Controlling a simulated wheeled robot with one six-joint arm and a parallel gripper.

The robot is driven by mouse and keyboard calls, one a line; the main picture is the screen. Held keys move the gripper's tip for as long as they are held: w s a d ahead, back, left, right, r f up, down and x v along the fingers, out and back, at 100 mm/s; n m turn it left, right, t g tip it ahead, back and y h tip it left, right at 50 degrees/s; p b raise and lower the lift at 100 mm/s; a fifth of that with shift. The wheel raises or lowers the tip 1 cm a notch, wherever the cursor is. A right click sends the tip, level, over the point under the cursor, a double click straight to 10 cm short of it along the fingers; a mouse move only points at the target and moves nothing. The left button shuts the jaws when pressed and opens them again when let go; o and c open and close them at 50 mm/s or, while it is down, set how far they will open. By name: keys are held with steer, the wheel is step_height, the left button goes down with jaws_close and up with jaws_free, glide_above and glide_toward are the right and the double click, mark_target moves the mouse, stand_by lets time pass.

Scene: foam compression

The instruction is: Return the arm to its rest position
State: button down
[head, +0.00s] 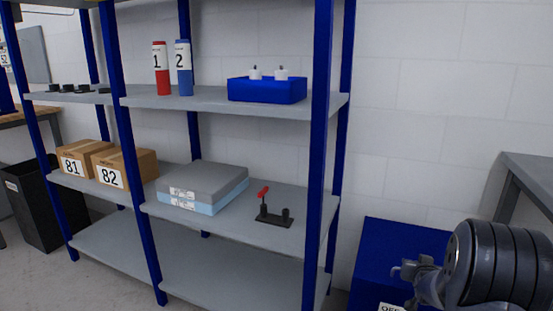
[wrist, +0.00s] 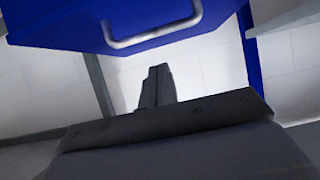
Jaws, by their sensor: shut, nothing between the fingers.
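My arm (head: 485,265) is at the lower right of the head view, in front of a blue cabinet. My gripper (head: 402,270) points left there, small and dark against the blue. In the wrist view my gripper (wrist: 157,85) shows its dark fingers together, with nothing between them. A grey foam slab (head: 205,180) lies on a light blue slab (head: 203,201) on the middle shelf, well away from my gripper.
The blue cabinet (head: 375,245) stands right of the shelf rack (head: 318,150). Its metal handle (wrist: 155,35) shows close in the wrist view. A grey table (head: 530,175) is at the right edge. A red-handled device (head: 273,215) and boxes (head: 125,168) sit on the middle shelf.

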mark_target(411, 285)
steer(key=w, duration=0.1)
steer(key=w+d, duration=0.1)
steer(key=shift+w+r, duration=0.2)
steer(key=shift+w, duration=0.1)
step_height(411, 285, down, 2)
steer(key=shift+f+b, duration=0.25)
steer(key=shift+b, duration=0.1)
steer(key=shift+s+f, duration=0.15)
steer(key=shift+f, duration=0.55)
steer(key=shift+a, duration=0.1)
steer(key=shift+a, duration=0.1)
